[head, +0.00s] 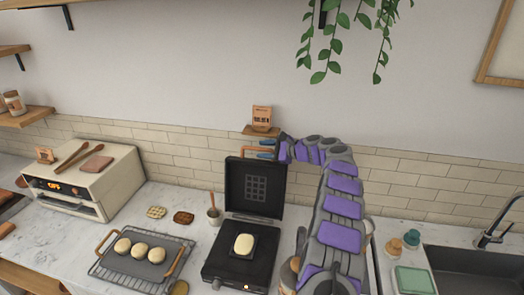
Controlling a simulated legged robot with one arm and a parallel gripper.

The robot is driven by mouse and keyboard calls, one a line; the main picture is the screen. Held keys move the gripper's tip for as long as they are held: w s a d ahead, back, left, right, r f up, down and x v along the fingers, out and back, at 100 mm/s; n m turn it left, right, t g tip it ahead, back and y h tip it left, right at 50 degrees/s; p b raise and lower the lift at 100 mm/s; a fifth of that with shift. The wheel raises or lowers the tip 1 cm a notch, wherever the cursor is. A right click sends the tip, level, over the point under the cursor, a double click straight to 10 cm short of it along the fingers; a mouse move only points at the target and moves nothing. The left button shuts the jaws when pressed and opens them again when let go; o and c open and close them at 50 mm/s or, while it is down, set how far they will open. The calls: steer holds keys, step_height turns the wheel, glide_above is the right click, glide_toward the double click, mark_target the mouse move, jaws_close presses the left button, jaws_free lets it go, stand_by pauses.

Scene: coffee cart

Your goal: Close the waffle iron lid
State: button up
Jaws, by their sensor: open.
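The black waffle iron has its lid (240,184) raised upright, showing a grid plate inside. Its base (217,262) lies flat on the counter with pale batter or dough (244,244) on the lower plate. A wooden handle (248,150) runs along the lid's top edge. I cannot tell whether the fingers touch the handle.
A wire rack with a tray (115,263) of pale buns (139,249) stands to the left. A small shelf (260,131) with a packet is behind the lid. A sink (470,270) is at right.

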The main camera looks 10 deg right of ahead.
steer(key=shift+w+a+f, duration=0.2)
steer(key=shift+w+a, duration=0.2)
steer(key=shift+a, duration=0.1)
jaws_close()
stand_by(0.4)
